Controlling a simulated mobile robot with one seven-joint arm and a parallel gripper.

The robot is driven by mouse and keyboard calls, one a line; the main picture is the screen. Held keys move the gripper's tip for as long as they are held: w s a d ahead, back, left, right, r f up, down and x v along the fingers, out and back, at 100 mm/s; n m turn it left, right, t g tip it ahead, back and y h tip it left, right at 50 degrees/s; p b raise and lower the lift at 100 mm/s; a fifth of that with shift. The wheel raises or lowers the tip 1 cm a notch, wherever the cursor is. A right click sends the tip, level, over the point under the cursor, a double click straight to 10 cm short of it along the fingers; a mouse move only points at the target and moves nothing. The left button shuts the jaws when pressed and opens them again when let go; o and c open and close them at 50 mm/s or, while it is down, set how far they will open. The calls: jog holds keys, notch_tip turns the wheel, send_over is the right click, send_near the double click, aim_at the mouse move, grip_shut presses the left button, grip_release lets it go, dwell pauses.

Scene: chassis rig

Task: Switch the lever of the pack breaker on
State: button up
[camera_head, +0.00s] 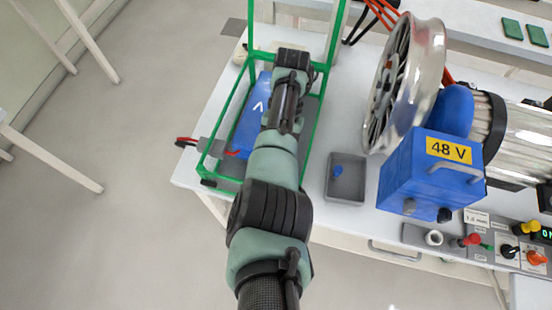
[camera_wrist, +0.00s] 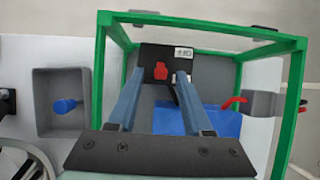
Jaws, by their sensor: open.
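The pack breaker (camera_wrist: 150,56) is a dark box inside the green frame, at the top centre of the wrist view. Its red lever (camera_wrist: 160,71) stands out on its face, beside a small white label that seems to read OFF. My gripper (camera_wrist: 162,84) is open, with its two fingers apart and the lever showing between their tips. I cannot tell whether a finger touches it. The blue pack (camera_wrist: 221,121) lies beside the breaker and also shows in the head view (camera_head: 250,128). In the head view, my arm reaches into the frame and hides the breaker and lever.
Green frame bars (camera_head: 223,117) surround the arm's end closely. A grey tray (camera_head: 346,190) with a blue knob-like part sits right of the frame. A blue 48 V box (camera_head: 412,178), a shiny wheel (camera_head: 420,80) and a control panel (camera_head: 480,240) stand further right.

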jog(key=b+v, duration=0.3)
jog(key=v, duration=0.9)
jog(key=shift+r, duration=0.4)
jog(key=shift+w, duration=0.15)
